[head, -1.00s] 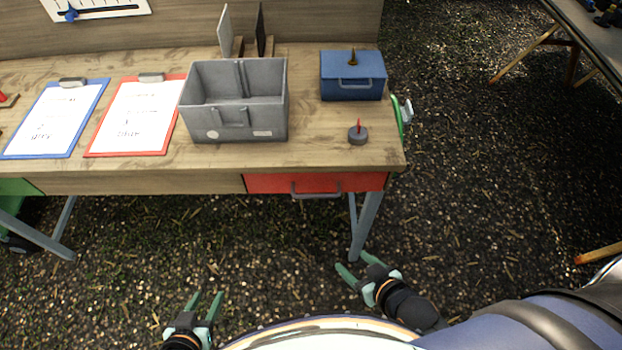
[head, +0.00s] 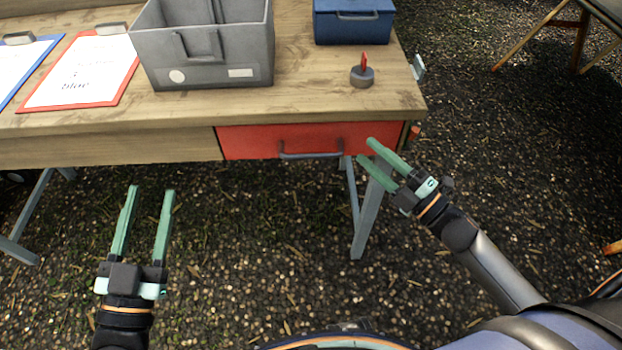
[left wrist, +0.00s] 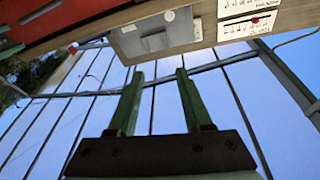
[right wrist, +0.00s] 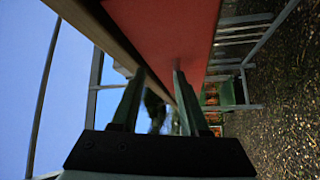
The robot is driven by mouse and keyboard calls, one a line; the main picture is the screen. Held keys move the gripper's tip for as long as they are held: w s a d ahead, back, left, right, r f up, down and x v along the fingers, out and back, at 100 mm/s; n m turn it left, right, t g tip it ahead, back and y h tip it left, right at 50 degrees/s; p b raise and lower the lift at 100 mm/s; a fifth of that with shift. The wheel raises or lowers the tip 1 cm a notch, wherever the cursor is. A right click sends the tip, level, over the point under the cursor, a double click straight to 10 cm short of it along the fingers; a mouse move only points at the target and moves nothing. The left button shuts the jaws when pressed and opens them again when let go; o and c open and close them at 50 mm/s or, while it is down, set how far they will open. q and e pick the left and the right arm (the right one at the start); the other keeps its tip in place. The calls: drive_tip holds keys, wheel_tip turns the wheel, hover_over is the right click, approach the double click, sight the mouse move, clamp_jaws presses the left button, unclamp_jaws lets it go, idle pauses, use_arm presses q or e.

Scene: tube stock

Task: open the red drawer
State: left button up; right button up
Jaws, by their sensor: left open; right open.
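The red drawer (head: 262,141) is set under the right end of the wooden table, its front level with the table's front board, so it appears shut. Its grey bar handle (head: 311,154) runs along the lower front. My right gripper (head: 367,150) is open and empty, in front of the drawer's right end, to the right of the handle. The red drawer front also fills the upper middle of the right wrist view (right wrist: 175,30). My left gripper (head: 152,190) is open and empty, below and left of the drawer, over the ground.
On the table (head: 300,95) stand a grey bin (head: 205,60), a blue box (head: 352,28) and a small dark disc with a red piece (head: 362,76). A red clipboard (head: 85,72) lies at left. Table legs (head: 365,215) stand below the drawer. The ground in front is clear.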

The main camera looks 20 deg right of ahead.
sight(311, 154)
wheel_tip(311, 154, down, 4)
drive_tip(key=s+n+g+y+b, duration=0.2)
drive_tip(key=n+g+y+b, duration=0.55)
drive_tip(key=n, duration=0.75)
use_arm(q)
drive_tip(key=s+d+r+m+t+h+b, duration=0.1)
drive_tip(key=s+r+m+t+h+b, duration=0.1)
drive_tip(key=s+m+h, duration=0.3)
drive_tip(key=s+r+h, duration=0.1)
drive_tip(key=h, duration=0.2)
drive_tip(key=shift+s+d+m+b, duration=0.3)
drive_tip(key=shift+s+d+m, duration=0.05)
drive_tip(key=shift+s+m, duration=0.05)
use_arm(e)
drive_tip(key=shift+t+y, duration=0.25)
drive_tip(key=shift+t, duration=0.1)
drive_tip(key=x, duration=1.3)
drive_tip(key=shift+a, duration=0.25)
use_arm(q)
drive_tip(key=shift+r, duration=0.1)
use_arm(e)
drive_tip(key=shift+c, duration=0.2)
clamp_jaws()
